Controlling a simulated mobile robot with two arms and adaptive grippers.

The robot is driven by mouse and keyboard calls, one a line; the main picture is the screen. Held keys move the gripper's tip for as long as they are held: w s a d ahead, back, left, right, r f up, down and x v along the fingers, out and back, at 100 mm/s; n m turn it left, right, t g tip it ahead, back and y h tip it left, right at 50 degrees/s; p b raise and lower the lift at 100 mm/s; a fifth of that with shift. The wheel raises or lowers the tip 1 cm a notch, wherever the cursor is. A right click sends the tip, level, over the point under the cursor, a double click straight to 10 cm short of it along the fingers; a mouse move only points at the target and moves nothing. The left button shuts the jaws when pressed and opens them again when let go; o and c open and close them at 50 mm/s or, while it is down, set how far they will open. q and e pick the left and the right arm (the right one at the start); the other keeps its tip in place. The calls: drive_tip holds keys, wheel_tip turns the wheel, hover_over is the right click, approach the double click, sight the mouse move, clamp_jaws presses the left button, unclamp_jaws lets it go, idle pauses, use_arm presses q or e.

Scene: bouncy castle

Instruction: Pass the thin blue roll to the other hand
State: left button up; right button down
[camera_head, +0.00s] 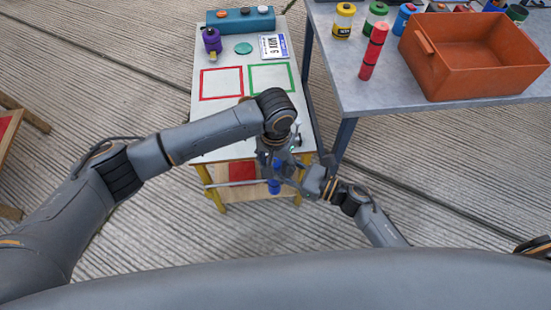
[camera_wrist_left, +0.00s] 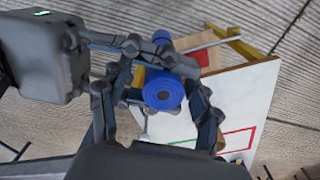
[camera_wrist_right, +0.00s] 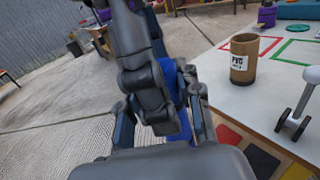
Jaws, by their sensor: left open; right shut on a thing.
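The thin blue roll (camera_head: 274,187) is held in the air at the near end of the small table, partly hidden by both grippers. My right gripper (camera_head: 318,182) is shut on it from the right. My left gripper (camera_head: 279,163) is open and comes down over the roll's upper end. In the left wrist view the roll's round end (camera_wrist_left: 163,90) sits between the open left fingers, with the right fingers across the roll behind it. In the right wrist view the roll (camera_wrist_right: 182,85) is partly covered by a left finger. I cannot tell whether the left fingers touch it.
The small table (camera_head: 215,120) has red and green squares, a purple bottle (camera_head: 212,42), a teal disc (camera_head: 243,48) and a blue box (camera_head: 240,20). A brown cup (camera_wrist_right: 243,58) stands on it. The grey table at right holds a red roll (camera_head: 373,52), an orange bin (camera_head: 455,92) and several cans.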

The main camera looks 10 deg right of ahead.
use_arm(q)
drive_tip(key=shift+c, duration=0.2)
drive_tip(key=c, duration=1.1)
drive_tip(key=shift+c, duration=0.9)
use_arm(e)
drive_tip(key=c, duration=0.8)
unclamp_jaws()
